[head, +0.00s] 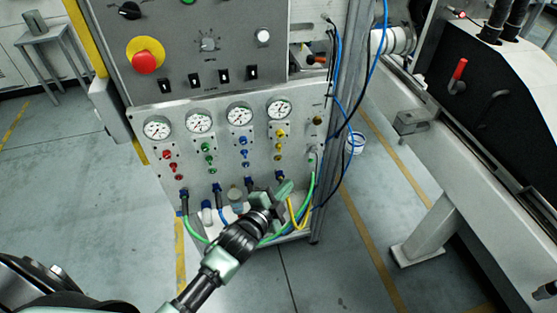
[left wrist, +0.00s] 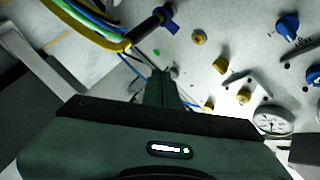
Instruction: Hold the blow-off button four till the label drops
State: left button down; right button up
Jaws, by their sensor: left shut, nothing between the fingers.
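The panel's fourth gauge (head: 279,109) has a column of yellow fittings below it. I take the lowest, small yellow one (head: 277,157) as blow-off button four; the frames show no readable number. In the left wrist view, yellow fittings run from the gauge (left wrist: 272,122) up to a small one (left wrist: 199,37) near a blue hose connector. My left gripper (head: 286,187) is shut and empty, below the yellow column and in front of the hose connectors. In the left wrist view its fingers (left wrist: 160,78) point up, apart from the yellow fittings in the picture. I cannot make out the label.
Red, green and blue fitting columns stand left of the yellow one. Green and yellow hoses (head: 300,212) hang around my gripper. A red emergency button (head: 144,62) is higher on the panel. A white machine frame (head: 440,150) stands right.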

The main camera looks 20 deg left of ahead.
aim_at(278, 159)
pick_arm(q)
jog(key=w+a, duration=0.1)
jog(key=w+a+b, duration=0.1)
jog(key=w, duration=0.1)
jog(key=w+a, duration=0.1)
jog(key=w, duration=0.1)
jog(key=shift+w+a, duration=0.25)
jog(key=shift+a, duration=0.15)
dwell(0.8)
dwell(1.0)
jog(key=shift+w+a, duration=0.25)
jog(key=shift+w, duration=0.1)
jog(key=shift+w+a, duration=0.25)
jog(key=shift+w, duration=0.1)
dwell(2.0)
jog(key=shift+s+d, duration=0.1)
jog(key=shift+s, duration=0.05)
jog(key=shift+s+d+p, duration=0.35)
jog(key=shift+s+d, duration=0.05)
jog(key=shift+s, duration=0.15)
